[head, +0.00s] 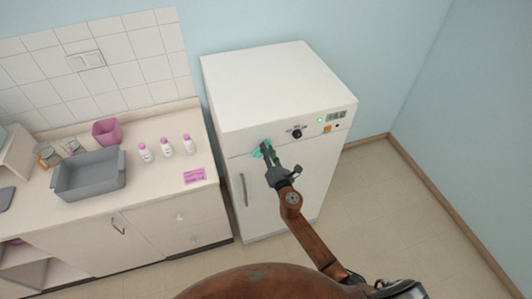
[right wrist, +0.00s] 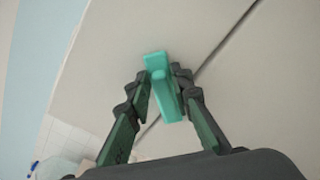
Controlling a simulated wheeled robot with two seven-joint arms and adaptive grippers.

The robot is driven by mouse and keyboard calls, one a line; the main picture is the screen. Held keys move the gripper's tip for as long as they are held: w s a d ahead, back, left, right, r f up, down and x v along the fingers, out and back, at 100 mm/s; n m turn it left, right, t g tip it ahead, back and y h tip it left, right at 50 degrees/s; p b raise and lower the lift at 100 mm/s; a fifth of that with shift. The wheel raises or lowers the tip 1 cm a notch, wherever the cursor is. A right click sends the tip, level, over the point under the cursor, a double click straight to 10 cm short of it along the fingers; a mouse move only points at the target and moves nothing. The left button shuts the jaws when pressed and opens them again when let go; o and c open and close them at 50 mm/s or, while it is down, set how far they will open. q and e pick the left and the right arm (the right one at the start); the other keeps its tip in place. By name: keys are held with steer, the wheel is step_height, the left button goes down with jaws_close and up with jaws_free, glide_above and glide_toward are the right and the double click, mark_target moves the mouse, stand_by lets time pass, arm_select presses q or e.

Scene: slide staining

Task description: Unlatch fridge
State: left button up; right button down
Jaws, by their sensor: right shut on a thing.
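The white fridge (head: 279,91) stands to the right of the counter with its door closed. A teal latch (head: 257,153) sits on its front near the upper left, at the seam under the control panel. My right gripper (head: 267,155) reaches up to the fridge front and is shut on the latch. In the right wrist view the teal latch (right wrist: 163,88) lies between the two dark fingers, and the door seam runs behind it. The fingers hide part of the latch. The grey door handle (head: 243,190) is below and left of the gripper. My left gripper is not in view.
The counter (head: 150,193) on the left holds a grey tub (head: 88,176), a pink container (head: 106,131), several white bottles with pink caps (head: 166,147) and a pink card (head: 194,176). The control knob (head: 297,134) is right of the latch. Floor right of the fridge is clear.

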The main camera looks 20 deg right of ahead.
steer(key=shift+d+f+m+b, duration=0.15)
steer(key=shift+f+m+b, duration=0.35)
steer(key=shift+m, duration=1.15)
steer(key=shift+d+f+m+b, duration=0.2)
steer(key=shift+m+b, duration=0.45)
steer(key=shift+m, duration=1.05)
steer(key=shift+d+f+m+b, duration=0.15)
steer(key=shift+f+m+b, duration=0.35)
steer(key=shift+m, duration=1.15)
steer(key=shift+r, duration=0.1)
steer(key=c, duration=1.9)
jaws_free()
steer(key=shift+c, duration=0.2)
steer(key=s, duration=1.2)
steer(key=shift+d, duration=0.2)
